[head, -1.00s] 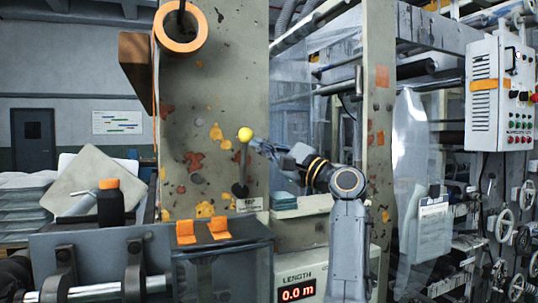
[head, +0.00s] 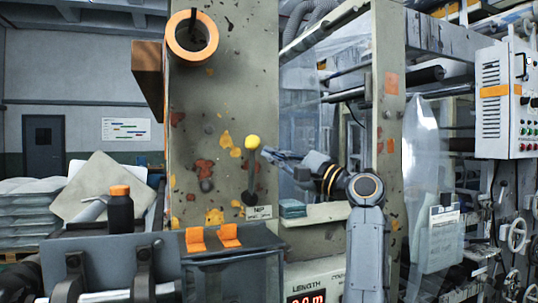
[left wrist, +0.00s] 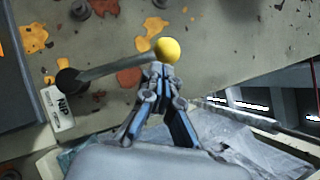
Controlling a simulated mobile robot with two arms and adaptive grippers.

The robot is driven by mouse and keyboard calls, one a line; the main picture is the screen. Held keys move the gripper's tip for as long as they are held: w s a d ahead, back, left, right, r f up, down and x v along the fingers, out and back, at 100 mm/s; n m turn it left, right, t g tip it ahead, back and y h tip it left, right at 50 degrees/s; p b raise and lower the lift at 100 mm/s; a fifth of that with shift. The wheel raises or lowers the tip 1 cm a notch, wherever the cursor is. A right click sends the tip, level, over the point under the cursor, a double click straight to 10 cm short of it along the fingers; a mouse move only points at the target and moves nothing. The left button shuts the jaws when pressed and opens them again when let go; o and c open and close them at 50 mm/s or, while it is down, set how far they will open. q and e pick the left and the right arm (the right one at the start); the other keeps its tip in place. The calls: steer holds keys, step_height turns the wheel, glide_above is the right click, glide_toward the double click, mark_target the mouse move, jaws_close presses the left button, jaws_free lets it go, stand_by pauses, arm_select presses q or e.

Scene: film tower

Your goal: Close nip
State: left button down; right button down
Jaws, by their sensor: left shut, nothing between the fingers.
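The nip lever (head: 251,180) stands nearly upright on the paint-chipped grey-green panel. It has a dark shaft and a yellow ball knob (head: 253,142). A NIP label (head: 259,212) is at its foot. My left gripper (head: 266,153) is just right of the knob, slightly below it. In the left wrist view, the shut fingertips (left wrist: 157,72) are close beside the yellow knob (left wrist: 168,50), with nothing between them. I cannot tell whether they touch the knob or shaft. The lever's dark pivot (left wrist: 70,81) shows at left. My right gripper is not in view.
A small shelf (head: 318,213) with a teal stack is below my left gripper. An orange-rimmed tube (head: 193,35) juts out above. A roller bracket and dark bottle (head: 119,214) are at lower left. A control box (head: 503,100) is at right.

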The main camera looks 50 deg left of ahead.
arm_select(q)
steer(key=v, duration=1)
steer(key=shift+d, duration=0.25)
steer(key=shift+w+f, duration=0.1)
steer(key=shift+w, duration=0.05)
